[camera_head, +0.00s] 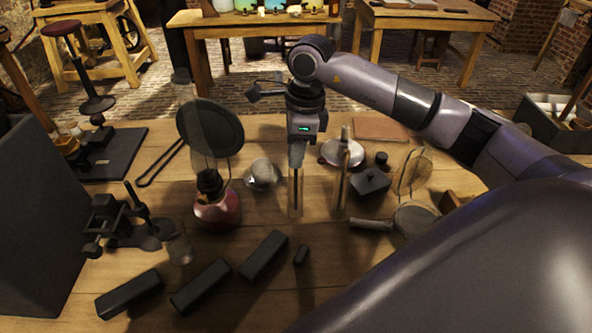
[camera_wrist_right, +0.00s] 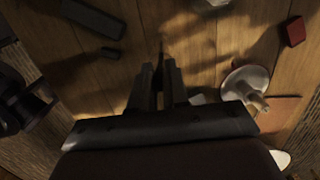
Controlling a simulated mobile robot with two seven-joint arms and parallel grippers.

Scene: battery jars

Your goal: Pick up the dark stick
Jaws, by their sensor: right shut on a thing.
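The dark stick (camera_head: 296,190) is thin and upright under my right gripper (camera_head: 296,160). In the head view it shows within or just behind a clear, narrow glass vessel; I cannot tell which. My right gripper points straight down, shut on the top of the stick. In the right wrist view the fingers of my right gripper (camera_wrist_right: 161,68) are close together, with a thin dark tip (camera_wrist_right: 161,45) beyond them. My left gripper is in neither view.

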